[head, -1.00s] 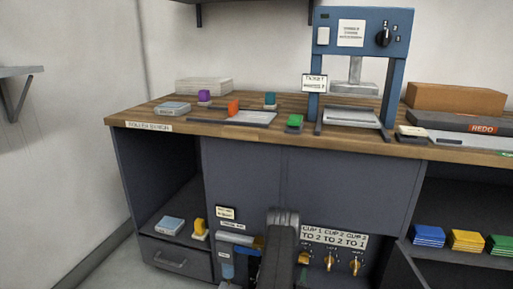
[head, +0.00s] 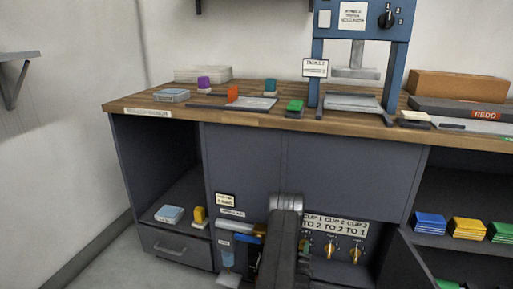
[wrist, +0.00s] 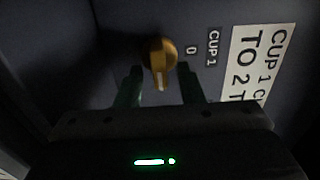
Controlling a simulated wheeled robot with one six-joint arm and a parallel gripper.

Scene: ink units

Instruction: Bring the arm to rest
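My arm (head: 287,235) rises at the bottom middle of the head view, in front of the lower cabinet; it hides my gripper there. In the wrist view my gripper (wrist: 161,80) is open, its two dark fingers apart. A yellow knob (wrist: 158,50) marked CUP 1 is just ahead of the gap, its pointer reaching down between the fingertips, with space visible on both sides. The pointer is turned away from the 0 mark. In the head view two more yellow knobs, the middle one (head: 329,251) and the right one (head: 355,254), show beside the arm.
A white label (head: 334,226) is above the knobs. A cabinet door (head: 408,262) stands open at the right. A blue-topped dispenser (head: 240,230) is left of my arm. The wooden bench top (head: 180,114) overhangs, carrying a blue press (head: 397,60) and several stamps.

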